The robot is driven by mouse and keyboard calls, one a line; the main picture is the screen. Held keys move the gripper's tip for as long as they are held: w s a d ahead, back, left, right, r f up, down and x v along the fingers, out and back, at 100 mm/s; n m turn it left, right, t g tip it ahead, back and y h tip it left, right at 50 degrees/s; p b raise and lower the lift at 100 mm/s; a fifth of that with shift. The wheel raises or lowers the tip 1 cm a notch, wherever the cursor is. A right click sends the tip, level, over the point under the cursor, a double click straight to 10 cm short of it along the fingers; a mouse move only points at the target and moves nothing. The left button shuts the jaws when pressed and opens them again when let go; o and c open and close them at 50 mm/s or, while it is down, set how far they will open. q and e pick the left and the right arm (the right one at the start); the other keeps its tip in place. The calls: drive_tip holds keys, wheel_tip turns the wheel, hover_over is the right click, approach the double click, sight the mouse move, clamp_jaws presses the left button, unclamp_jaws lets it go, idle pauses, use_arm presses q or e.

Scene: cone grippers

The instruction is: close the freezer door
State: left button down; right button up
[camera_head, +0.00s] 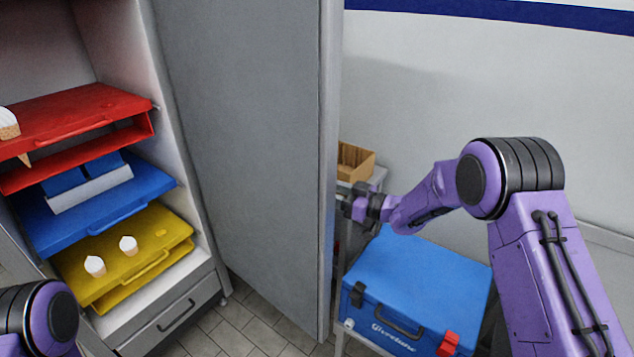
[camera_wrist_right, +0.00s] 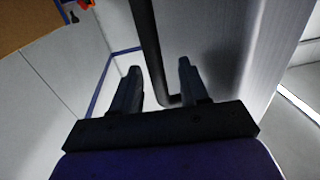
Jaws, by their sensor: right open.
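The freezer door (camera_head: 245,150) is a tall grey panel standing wide open, hinged beside the freezer's shelves. My right gripper (camera_head: 350,205) is at the door's free edge, on its outer side, partly hidden by it in the head view. In the right wrist view the gripper (camera_wrist_right: 159,70) is open. A dark bar handle (camera_wrist_right: 149,50) shows between its fingers, along the pale door surface (camera_wrist_right: 230,60). I cannot tell whether a finger touches the handle. My left arm shows only at the lower left; its gripper is outside the view.
The freezer holds red (camera_head: 75,115), blue (camera_head: 110,215) and yellow (camera_head: 160,225) trays, with ice cream cones on red and yellow. A blue cool box (camera_head: 420,280) and a cardboard box (camera_head: 355,162) stand right of the door. Tiled floor (camera_head: 225,325) is bare below the door.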

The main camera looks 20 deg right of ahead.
drive_tip(key=x, duration=0.3)
drive_tip(key=shift+w+a+f, duration=0.1)
drive_tip(key=shift+w, duration=0.1)
drive_tip(key=shift+f, duration=0.1)
clamp_jaws()
